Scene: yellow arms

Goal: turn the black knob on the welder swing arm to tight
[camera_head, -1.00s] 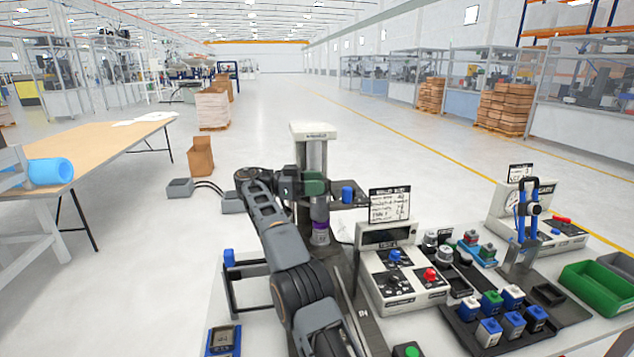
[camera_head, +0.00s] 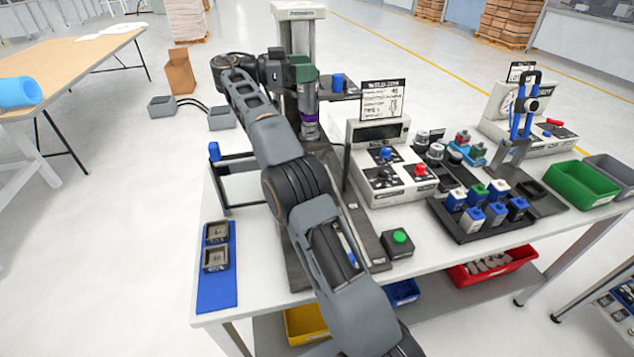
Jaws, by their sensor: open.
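The welder (camera_head: 300,12) is a white column at the back of the bench. A dark green block and a dark cylinder with a purple ring (camera_head: 309,118) are at its front. My grey arm reaches up from the bottom, bends at the upper left, and ends beside the green block. My gripper (camera_head: 274,70) is there, open; its fingertips are hard to make out against the dark welder parts. I cannot make out the black knob on the swing arm; it may be hidden behind my wrist. Contact cannot be told.
A white control box (camera_head: 392,185) with blue and red knobs and a sign stands right of the welder. A green button box (camera_head: 397,245) is in front. A tray of blocks (camera_head: 470,236) and a green bin (camera_head: 583,187) are farther right. A blue mat (camera_head: 216,290) lies left.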

